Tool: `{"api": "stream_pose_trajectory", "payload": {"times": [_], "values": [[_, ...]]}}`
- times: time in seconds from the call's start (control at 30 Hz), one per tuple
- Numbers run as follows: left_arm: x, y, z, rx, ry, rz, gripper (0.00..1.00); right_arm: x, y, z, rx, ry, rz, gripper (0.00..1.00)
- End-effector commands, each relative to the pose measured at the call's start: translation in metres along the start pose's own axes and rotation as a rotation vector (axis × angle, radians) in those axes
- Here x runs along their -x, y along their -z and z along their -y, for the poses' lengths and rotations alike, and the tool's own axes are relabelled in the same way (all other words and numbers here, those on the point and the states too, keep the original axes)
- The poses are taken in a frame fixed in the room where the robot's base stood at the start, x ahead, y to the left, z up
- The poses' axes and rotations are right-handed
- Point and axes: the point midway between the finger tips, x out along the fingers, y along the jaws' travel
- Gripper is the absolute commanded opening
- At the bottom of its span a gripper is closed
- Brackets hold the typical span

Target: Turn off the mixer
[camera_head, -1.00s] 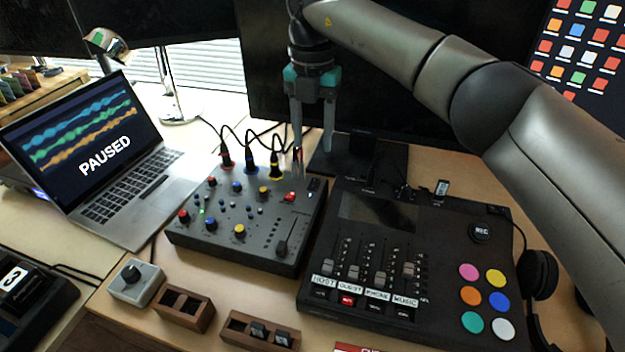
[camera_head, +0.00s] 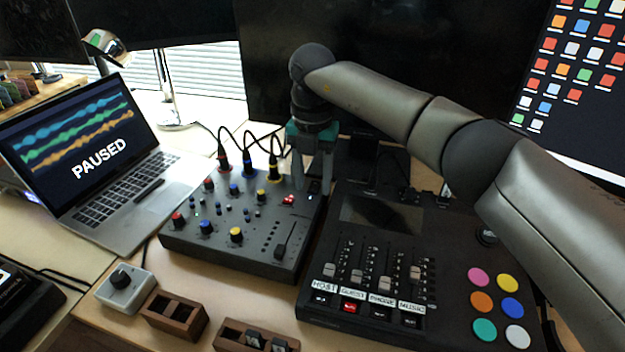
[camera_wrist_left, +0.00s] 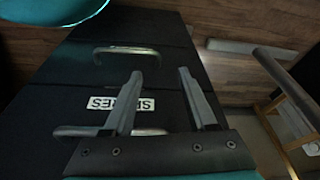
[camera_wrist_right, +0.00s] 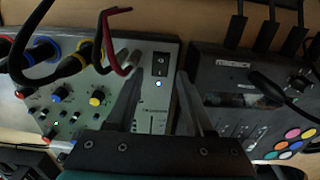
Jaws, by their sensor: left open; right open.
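The grey mixer (camera_head: 260,235) with coloured knobs stands on the desk, with three cables plugged in at its back. Its black rocker switch (camera_wrist_right: 160,63) is at the back right corner in the right wrist view. A small white light (camera_wrist_right: 158,84) glows just below the switch, and a green light glows among the knobs. My right gripper (camera_head: 312,178) is open above that corner, pointing down. In the right wrist view its fingers (camera_wrist_right: 159,76) flank the switch, apparently touching nothing. My left gripper (camera_wrist_left: 160,74) is open and empty, facing a dark drawer front.
A black fader console (camera_head: 385,225) with coloured pads stands close to the mixer's right. A laptop (camera_head: 75,150) reading PAUSED is at left. A grey knob box (camera_head: 125,287) and wooden holders (camera_head: 174,315) sit in front. A red cable (camera_wrist_right: 108,40) loops beside the right fingers.

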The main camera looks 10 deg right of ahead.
Motion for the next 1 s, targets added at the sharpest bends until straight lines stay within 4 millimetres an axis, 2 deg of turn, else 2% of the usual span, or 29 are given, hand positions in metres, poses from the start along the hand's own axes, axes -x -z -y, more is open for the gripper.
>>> {"api": "stream_pose_trajectory", "payload": {"times": [0.2, 0.67, 1.0], "values": [[0.0002, -0.0001, 0.0001, 0.0, 0.0, 0.0, 0.57, 0.0, 0.0001, -0.0002, 0.0, 0.0, 0.0, 0.5], [0.0, -0.0001, -0.0002, 0.0, 0.0, 0.0, 0.57, 0.0001, 0.0002, 0.0, 0.0, 0.0, 0.0, 0.0], [0.0, -0.0002, -0.0003, 0.0, 0.0, 0.0, 0.57, 0.0002, 0.0001, 0.0001, 0.0, 0.001, -0.001, 0.0]]}}
